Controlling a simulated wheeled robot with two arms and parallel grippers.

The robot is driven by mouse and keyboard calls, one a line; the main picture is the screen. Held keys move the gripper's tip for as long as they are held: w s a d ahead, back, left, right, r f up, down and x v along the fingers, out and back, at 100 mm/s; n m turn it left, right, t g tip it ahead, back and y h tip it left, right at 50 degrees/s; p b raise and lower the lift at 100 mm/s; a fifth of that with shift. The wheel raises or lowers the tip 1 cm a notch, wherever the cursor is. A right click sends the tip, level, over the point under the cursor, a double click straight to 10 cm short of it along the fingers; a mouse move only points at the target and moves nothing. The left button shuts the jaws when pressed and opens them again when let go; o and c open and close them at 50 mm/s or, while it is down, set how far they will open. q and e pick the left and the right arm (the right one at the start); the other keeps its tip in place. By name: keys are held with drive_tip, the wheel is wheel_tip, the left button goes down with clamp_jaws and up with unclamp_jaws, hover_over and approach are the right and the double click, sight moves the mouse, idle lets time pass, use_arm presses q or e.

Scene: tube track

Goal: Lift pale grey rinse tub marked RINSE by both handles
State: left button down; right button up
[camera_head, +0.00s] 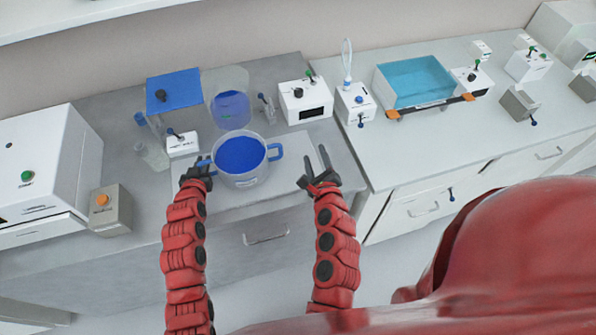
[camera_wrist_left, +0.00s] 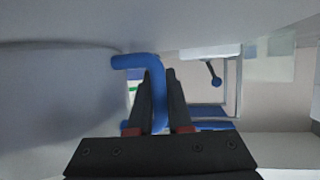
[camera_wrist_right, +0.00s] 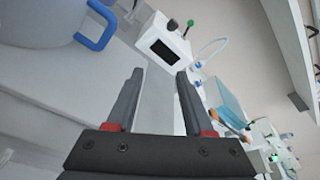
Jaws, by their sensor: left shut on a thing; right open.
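The pale grey rinse tub (camera_head: 240,180) stands on a light board on the left bench, with blue contents and a small label on its front that is too small to read. Its blue left handle shows in the left wrist view (camera_wrist_left: 135,61). Its blue right handle (camera_head: 276,152) also shows in the right wrist view (camera_wrist_right: 96,25). My left gripper (camera_head: 197,168) is at the left handle, its fingers shut around the handle's bar. My right gripper (camera_head: 322,166) is open and empty, to the right of the right handle and apart from it.
A clear round vessel with blue contents (camera_head: 231,110) stands behind the tub. A white box with a dark display (camera_head: 305,103) is at the back right. A white switch box (camera_head: 183,143) is behind the left handle. A teal-filled tray (camera_head: 415,83) sits on the right bench.

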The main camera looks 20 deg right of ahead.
sight(282, 154)
drive_tip(key=a+m+y, duration=0.1)
drive_tip(key=s+a+f+m+g+y, duration=0.1)
drive_tip(key=a, duration=0.1)
drive_tip(key=s+a+m+y, duration=0.1)
drive_tip(key=a+m+y, duration=0.1)
drive_tip(key=shift+a+f+g, duration=0.25)
drive_tip(key=shift+f+g, duration=0.1)
drive_tip(key=shift+g, duration=0.05)
drive_tip(key=shift+w+a, duration=0.15)
drive_tip(key=shift+w, duration=0.1)
drive_tip(key=x, duration=1.1)
drive_tip(key=shift+w+f, duration=0.1)
drive_tip(key=shift+f, duration=0.15)
drive_tip(key=shift+a, duration=0.1)
clamp_jaws()
idle(0.5)
idle(1.2)
idle(0.4)
